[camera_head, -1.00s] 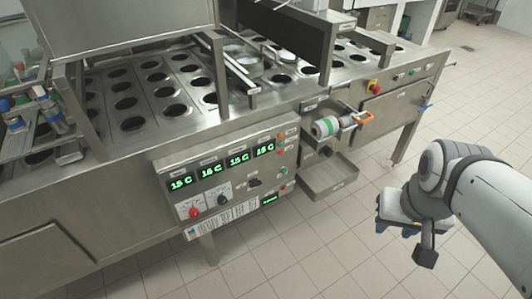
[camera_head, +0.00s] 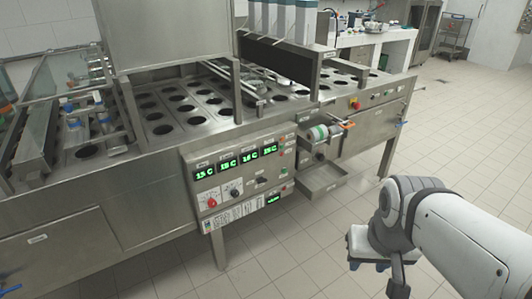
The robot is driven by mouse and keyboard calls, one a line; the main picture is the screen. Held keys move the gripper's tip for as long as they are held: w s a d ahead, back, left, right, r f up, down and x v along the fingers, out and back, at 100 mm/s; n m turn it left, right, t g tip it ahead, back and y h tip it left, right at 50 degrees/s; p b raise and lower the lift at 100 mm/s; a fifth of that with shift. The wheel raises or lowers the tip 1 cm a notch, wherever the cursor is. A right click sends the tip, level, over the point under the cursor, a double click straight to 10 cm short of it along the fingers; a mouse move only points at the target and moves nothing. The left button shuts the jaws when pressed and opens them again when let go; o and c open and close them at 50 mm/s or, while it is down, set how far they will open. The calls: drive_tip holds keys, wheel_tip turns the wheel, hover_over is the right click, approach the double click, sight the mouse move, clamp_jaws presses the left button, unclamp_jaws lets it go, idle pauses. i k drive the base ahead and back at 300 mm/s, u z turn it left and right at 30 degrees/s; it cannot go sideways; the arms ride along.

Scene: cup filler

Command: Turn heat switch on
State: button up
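The control panel (camera_head: 240,180) is on the front of the steel cup filler machine. It has several green displays reading about 15 C or 16 C, too small to read surely. Below them are a red rotary knob (camera_head: 211,203), a black rotary knob (camera_head: 235,193) and a small dark switch (camera_head: 261,181). Small buttons run down the panel's right edge. Labels are too small to read, so I cannot tell which control is the heat switch. My gripper (camera_head: 378,268) is at the lower right, in front of the machine and apart from the panel.
A steel tray (camera_head: 322,184) and a roll (camera_head: 318,134) stick out right of the panel. A red emergency button (camera_head: 356,104) sits further right on the machine. Tiled floor (camera_head: 300,255) lies clear between my arm and the machine.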

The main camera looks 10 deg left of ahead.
sight(261, 181)
drive_tip(key=u, duration=1.15)
drive_tip(key=i, duration=1)
